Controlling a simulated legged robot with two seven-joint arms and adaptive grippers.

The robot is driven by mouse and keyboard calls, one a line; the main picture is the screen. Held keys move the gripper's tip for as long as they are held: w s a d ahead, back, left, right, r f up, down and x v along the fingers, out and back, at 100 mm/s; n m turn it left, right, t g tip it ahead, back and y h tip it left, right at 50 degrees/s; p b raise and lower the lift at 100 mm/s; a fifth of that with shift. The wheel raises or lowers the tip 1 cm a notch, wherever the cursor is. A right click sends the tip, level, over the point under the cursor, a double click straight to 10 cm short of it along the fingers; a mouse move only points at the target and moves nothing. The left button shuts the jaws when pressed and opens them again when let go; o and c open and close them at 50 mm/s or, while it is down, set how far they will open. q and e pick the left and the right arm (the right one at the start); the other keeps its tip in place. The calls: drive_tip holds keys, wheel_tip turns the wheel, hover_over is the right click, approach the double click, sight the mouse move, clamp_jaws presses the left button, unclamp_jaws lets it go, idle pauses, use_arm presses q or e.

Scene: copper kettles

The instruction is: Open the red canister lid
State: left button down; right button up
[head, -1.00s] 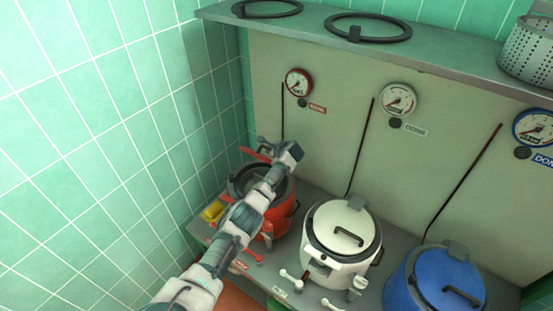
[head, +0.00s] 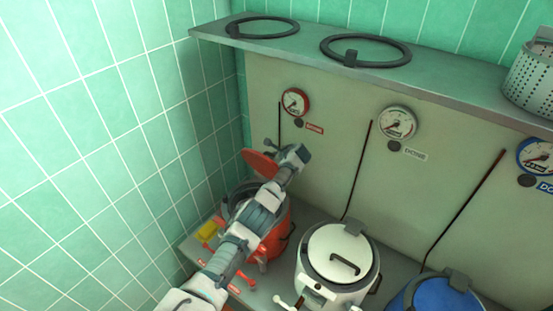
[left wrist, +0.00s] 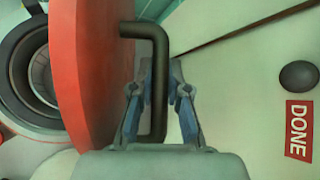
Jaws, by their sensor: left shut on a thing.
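The red canister (head: 276,238) stands at the left end of the bench with its dark round mouth uncovered. Its red lid (head: 262,163) is raised at the back, tilted up on edge; in the left wrist view the lid (left wrist: 88,70) stands beside the open mouth. My left gripper (head: 280,147) is behind the canister, by the lid. In the left wrist view the gripper (left wrist: 160,85) is shut on the lid's black bar handle (left wrist: 159,105). My left arm hides part of the canister's mouth and side. My right gripper is not in view.
A white canister (head: 338,260) with its lid down stands to the right, then a blue one (head: 440,295). A shelf (head: 300,47) with black rings runs above the gauge panel. A tiled wall (head: 90,130) is close on the left.

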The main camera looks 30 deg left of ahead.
use_arm(q)
drive_tip(key=shift+a, duration=0.15)
idle(0.3)
drive_tip(key=c, duration=1.4)
unclamp_jaws()
drive_tip(key=shift+a+f, duration=0.1)
drive_tip(key=shift+a, duration=0.1)
drive_tip(key=shift+d+r, duration=0.3)
drive_tip(key=shift+d, duration=0.1)
drive_tip(key=v, duration=1)
drive_tip(key=shift+s+d+r, duration=0.2)
drive_tip(key=shift+r, duration=0.1)
